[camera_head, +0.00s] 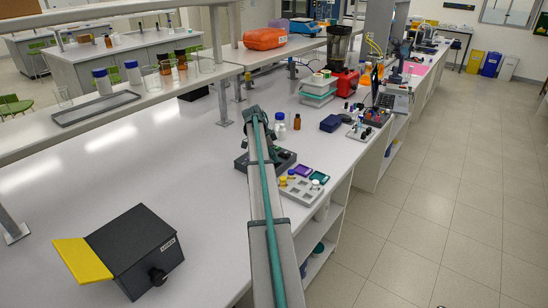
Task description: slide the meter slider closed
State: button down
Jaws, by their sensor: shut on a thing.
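The meter slider cannot be made out in this view. A dark low device (284,160) lies on the white bench, partly hidden behind my arm. I cannot tell whether the slider belongs to it. My arm reaches from the bottom edge up over the bench and crosses in front of this device. My gripper does not show, so its place relative to the slider and what it holds cannot be seen.
A grey tray (298,194) with small caps and a teal-and-purple holder (319,178) lie right of my arm near the bench edge. Bottles (280,120) stand behind. A black box with a yellow flap (138,250) sits at front left. The left bench top is largely clear.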

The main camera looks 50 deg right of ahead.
jog(key=a+b, duration=0.2)
jog(key=a, duration=0.4)
jog(key=shift+s+f, duration=0.1)
jog(key=c, duration=1)
grip_release()
jog(key=shift+w+a+r, duration=0.1)
jog(key=shift+w+r, duration=0.15)
jog(key=shift+r, duration=0.45)
jog(key=v, duration=1)
jog(key=shift+w+a+r, duration=0.1)
jog(key=shift+a+r, duration=0.1)
jog(key=shift+r, duration=0.15)
